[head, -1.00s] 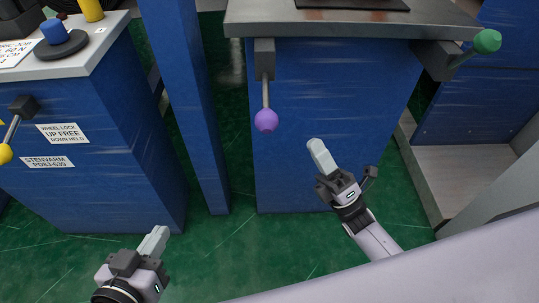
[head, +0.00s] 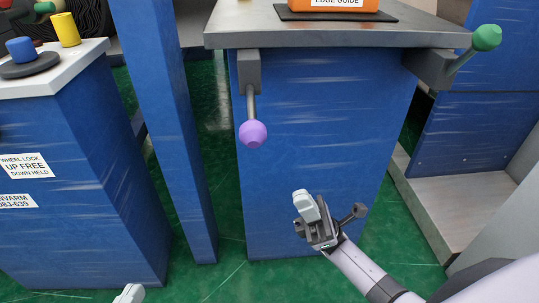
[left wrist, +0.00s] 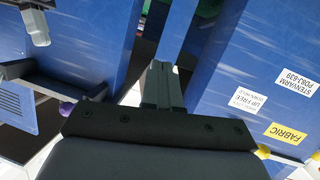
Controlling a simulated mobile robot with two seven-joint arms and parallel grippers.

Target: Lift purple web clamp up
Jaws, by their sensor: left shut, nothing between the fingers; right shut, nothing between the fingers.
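The purple web clamp (head: 252,133) is a round purple knob on a thin metal rod. The rod hangs down from a grey block on the upper left front of the middle blue cabinet. The knob also shows at the left of the left wrist view (left wrist: 67,108), partly covered. My left gripper (head: 130,293) is at the bottom edge of the head view, mostly cut off, well below and left of the knob. Its shut, empty fingers show in the left wrist view (left wrist: 161,85). My right gripper (head: 305,204) is shut and empty, below and right of the knob. Neither touches the clamp.
A green-knobbed lever (head: 486,38) points up at the cabinet's right corner. A blue post (head: 168,120) stands left of the cabinet. A labelled blue cabinet (head: 70,180) is further left. An orange edge guide (head: 335,5) is on the grey top. Green floor shows between.

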